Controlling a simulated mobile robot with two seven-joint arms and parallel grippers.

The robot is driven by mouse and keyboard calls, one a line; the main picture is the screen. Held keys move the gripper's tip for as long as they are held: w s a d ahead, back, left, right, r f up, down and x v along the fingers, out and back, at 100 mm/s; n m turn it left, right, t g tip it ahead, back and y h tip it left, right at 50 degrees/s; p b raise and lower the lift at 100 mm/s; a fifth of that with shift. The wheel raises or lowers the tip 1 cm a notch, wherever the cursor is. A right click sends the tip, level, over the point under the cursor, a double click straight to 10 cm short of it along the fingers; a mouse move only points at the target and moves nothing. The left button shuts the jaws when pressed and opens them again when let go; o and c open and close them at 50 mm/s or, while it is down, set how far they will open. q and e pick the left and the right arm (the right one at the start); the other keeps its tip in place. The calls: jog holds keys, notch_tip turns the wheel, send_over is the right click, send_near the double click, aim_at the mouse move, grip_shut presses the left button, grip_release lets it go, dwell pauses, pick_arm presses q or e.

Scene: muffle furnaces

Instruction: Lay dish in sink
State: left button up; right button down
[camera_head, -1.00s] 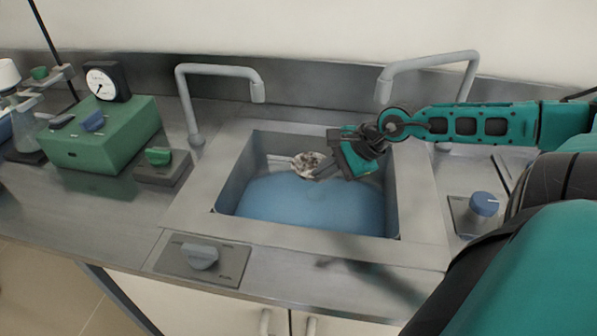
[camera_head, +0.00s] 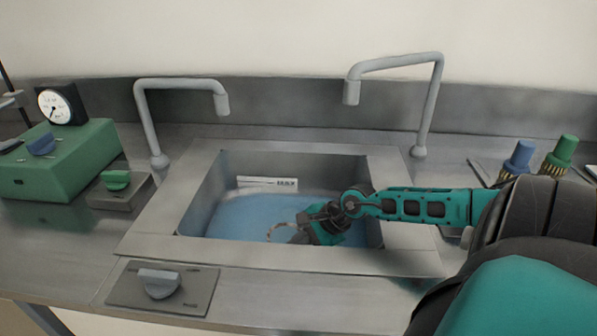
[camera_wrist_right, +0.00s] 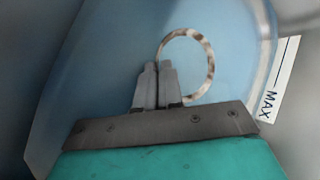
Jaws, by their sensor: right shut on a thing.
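The sink (camera_head: 150,228) is a steel basin holding blue water (camera_head: 235,215). My right gripper (camera_head: 292,236) reaches down inside the basin, toward its front right part. It is shut on the rim of the dish (camera_head: 275,229), a small round piece with a mottled brown and white edge. In the right wrist view the dish (camera_wrist_right: 211,68) shows as a ring, with blue inside it, at the fingertips of the gripper (camera_wrist_right: 158,68). The dish looks to be in or at the water; I cannot tell whether it touches the bottom. My left gripper is not in view.
Two grey faucets (camera_head: 150,125) (camera_head: 432,105) stand behind the sink. A green box with a gauge (camera_head: 60,160) is at the left. A knob panel (camera_head: 160,287) lies in front. Blue and green taps (camera_head: 520,157) (camera_head: 562,152) stand at the right. A MAX label (camera_wrist_right: 278,85) marks the basin wall.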

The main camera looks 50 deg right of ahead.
jog(key=shift+f, duration=1.05)
jog(key=shift+r, duration=0.1)
jog(key=c, duration=1.6)
grip_release()
jog(key=shift+o, duration=0.2)
